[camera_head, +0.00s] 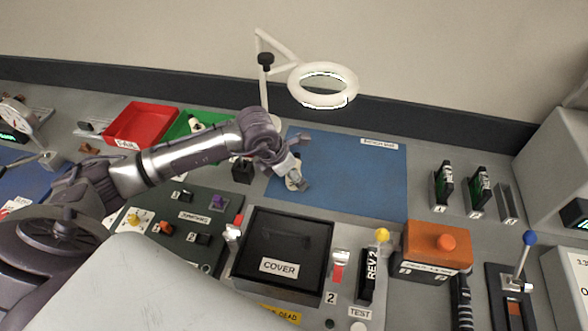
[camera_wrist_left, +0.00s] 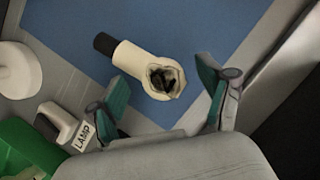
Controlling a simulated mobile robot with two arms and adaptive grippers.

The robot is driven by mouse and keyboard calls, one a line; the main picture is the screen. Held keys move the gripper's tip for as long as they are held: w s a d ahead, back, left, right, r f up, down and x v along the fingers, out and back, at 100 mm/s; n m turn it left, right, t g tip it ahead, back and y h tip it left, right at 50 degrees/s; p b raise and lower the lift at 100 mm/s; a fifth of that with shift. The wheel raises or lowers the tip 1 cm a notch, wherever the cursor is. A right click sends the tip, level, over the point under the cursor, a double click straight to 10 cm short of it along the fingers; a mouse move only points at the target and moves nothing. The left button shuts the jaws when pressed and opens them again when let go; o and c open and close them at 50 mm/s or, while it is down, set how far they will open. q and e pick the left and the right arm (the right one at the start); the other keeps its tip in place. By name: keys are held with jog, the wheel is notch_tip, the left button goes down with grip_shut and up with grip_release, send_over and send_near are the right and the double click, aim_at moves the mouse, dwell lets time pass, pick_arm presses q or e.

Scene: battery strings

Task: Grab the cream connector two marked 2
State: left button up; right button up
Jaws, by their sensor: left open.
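A cream connector (camera_wrist_left: 139,62) with a black end lies on the blue mat (camera_wrist_left: 190,22) in the left wrist view. Its wide open end, dark inside, faces my left gripper (camera_wrist_left: 163,84). No mark 2 is readable on it. My left gripper is open, with one finger on each side of the connector's wide end, and does not grip it. In the head view the left gripper (camera_head: 301,163) is over the left part of the blue mat (camera_head: 360,180), and the connector is mostly hidden there. My right gripper is out of view.
A red bin (camera_head: 145,122) stands further left. A ring lamp (camera_head: 322,86) stands behind the mat. A black COVER box (camera_head: 283,245) is in front. The mat's right side is clear.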

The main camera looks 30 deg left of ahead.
pick_arm(q)
jog(key=shift+w+f, duration=0.2)
jog(key=shift+f, duration=0.35)
grip_shut()
jog(key=shift+r, duration=0.1)
